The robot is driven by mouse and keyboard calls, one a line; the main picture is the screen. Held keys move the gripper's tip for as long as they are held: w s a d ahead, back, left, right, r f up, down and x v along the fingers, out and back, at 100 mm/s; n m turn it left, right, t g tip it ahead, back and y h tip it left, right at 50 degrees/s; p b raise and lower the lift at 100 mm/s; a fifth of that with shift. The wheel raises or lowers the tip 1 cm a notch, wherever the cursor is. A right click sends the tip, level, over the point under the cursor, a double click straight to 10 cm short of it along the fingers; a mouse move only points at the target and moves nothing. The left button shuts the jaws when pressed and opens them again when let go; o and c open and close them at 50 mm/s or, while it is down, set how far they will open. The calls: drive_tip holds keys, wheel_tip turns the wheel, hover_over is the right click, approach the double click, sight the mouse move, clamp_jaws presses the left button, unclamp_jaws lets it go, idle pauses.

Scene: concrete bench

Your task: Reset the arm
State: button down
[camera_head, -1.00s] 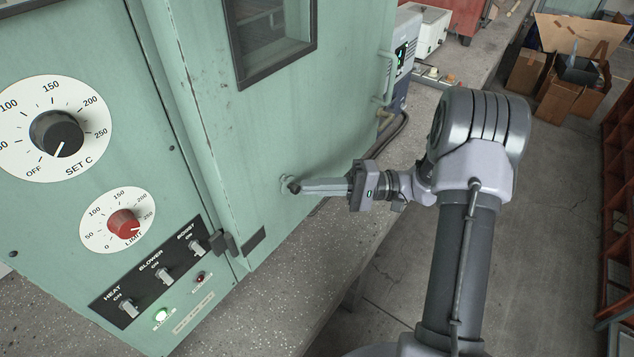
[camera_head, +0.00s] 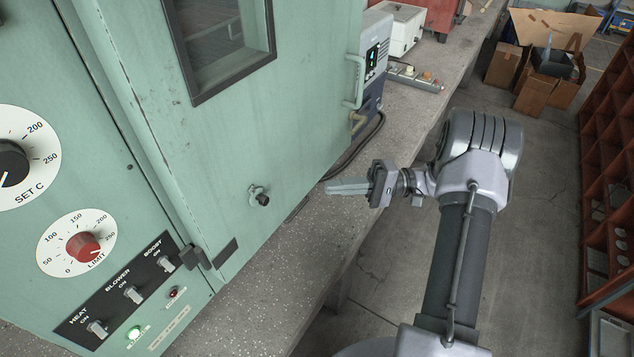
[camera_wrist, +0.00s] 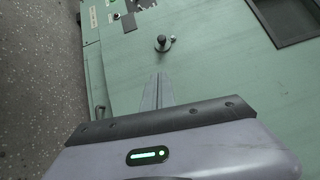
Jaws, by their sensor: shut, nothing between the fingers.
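My gripper (camera_head: 345,187) is shut and empty, pointing left in the head view. It is apart from the green oven door (camera_head: 300,110), to the right of a small dark knob (camera_head: 262,199) low on that door. In the wrist view my gripper's fingers (camera_wrist: 157,90) lie together, with the knob (camera_wrist: 163,43) beyond their tips and nothing held. My arm reaches up from the bottom right of the head view.
The bench (camera_head: 262,285) runs beneath the oven. A blue-grey instrument (camera_head: 376,60) and a power strip (camera_head: 418,80) stand farther back. Cardboard boxes (camera_head: 535,90) and a red-brown shelf (camera_head: 603,170) stand on the floor at right. Floor right of the bench is open.

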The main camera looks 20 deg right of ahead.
drive_tip(key=shift+s+d, duration=0.15)
drive_tip(key=shift+d, duration=0.15)
